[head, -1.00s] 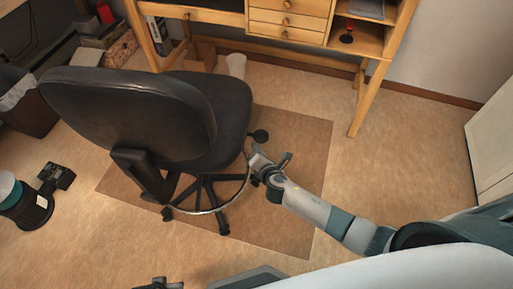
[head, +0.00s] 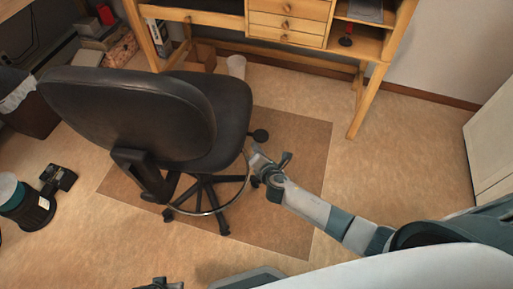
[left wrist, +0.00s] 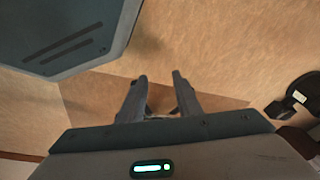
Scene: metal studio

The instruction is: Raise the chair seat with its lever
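The black office chair stands on a brown floor mat, its backrest (head: 125,108) toward me and its seat (head: 232,105) beyond. Its star base (head: 207,190) and foot ring show below. I cannot make out the lever; the underside of the seat is mostly hidden. My right gripper (head: 256,155) is at the right side of the chair, low beside the seat's near right edge. Whether it touches the chair or how far its fingers are apart is unclear. My left gripper (head: 160,284) is at the bottom edge, away from the chair. In the left wrist view its fingers (left wrist: 160,90) are apart and empty.
A wooden desk (head: 287,22) with drawers stands behind the chair. A white cup (head: 236,66) is on the floor near it. A teal and black canister (head: 28,207) stands at the left. The floor to the right of the mat (head: 300,170) is clear.

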